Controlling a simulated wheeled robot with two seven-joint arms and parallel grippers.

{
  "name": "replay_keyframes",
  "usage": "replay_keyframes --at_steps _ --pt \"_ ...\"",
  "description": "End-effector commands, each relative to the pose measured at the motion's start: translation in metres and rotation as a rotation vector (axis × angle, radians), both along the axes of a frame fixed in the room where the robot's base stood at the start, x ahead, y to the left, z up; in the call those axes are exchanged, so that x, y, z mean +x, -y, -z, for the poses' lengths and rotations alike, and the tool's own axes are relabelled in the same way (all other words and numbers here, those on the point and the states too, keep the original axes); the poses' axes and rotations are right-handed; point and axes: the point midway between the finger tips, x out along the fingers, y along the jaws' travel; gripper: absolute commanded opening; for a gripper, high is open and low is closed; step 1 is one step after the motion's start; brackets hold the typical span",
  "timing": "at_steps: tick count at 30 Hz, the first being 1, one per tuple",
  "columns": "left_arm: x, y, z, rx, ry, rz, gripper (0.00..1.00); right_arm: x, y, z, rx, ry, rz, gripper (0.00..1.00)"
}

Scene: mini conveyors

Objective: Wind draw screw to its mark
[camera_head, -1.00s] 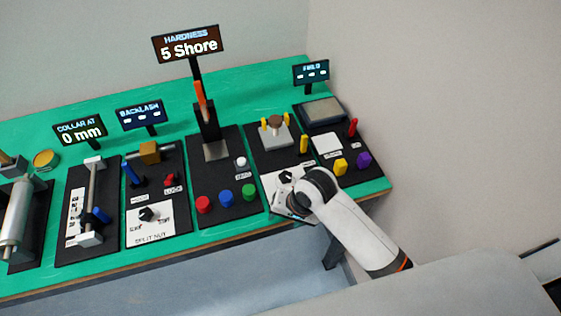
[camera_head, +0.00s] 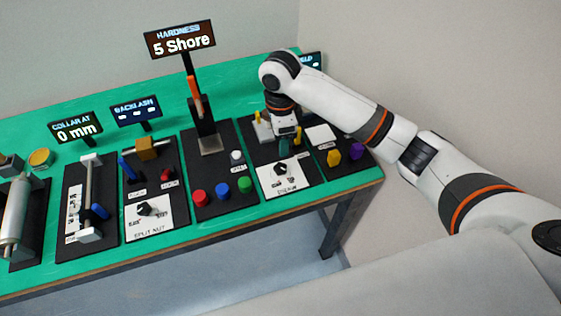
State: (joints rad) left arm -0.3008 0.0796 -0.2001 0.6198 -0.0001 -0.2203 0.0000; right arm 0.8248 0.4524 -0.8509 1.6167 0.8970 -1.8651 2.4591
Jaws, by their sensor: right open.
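The board with the black knob (camera_head: 280,168) on a white card (camera_head: 285,182) stands right of centre; the card's print is too small to read surely, so I cannot tell whether this is the draw screw. My left gripper is out of view.
To the left stands the hardness board with red (camera_head: 200,196), blue and green buttons under a "5 Shore" display (camera_head: 180,39). A collar display (camera_head: 76,130) reads 0 mm. To the right are yellow (camera_head: 333,156) and purple (camera_head: 356,150) pieces near the green bench's end.

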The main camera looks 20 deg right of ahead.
Motion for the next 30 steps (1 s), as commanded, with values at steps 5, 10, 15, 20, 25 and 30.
replay_keyframes --at_steps 5,10,15,20,25,30 --pt "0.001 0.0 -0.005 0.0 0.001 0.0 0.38 -0.001 0.001 0.031 -0.004 -0.004 -0.001 0.54" --pt "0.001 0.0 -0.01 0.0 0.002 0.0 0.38 -0.002 0.001 0.066 -0.003 -0.004 -0.002 0.54" --pt "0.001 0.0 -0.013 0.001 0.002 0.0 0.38 -0.001 0.001 0.094 -0.002 0.0 -0.003 0.54" --pt "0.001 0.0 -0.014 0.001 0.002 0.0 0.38 -0.001 0.0 0.108 -0.001 0.001 -0.004 0.54" --pt "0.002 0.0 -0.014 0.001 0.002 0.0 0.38 -0.001 0.0 0.113 -0.001 0.002 -0.005 0.54" --pt "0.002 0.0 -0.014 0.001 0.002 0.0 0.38 -0.001 0.0 0.113 0.0 0.002 -0.005 0.54"
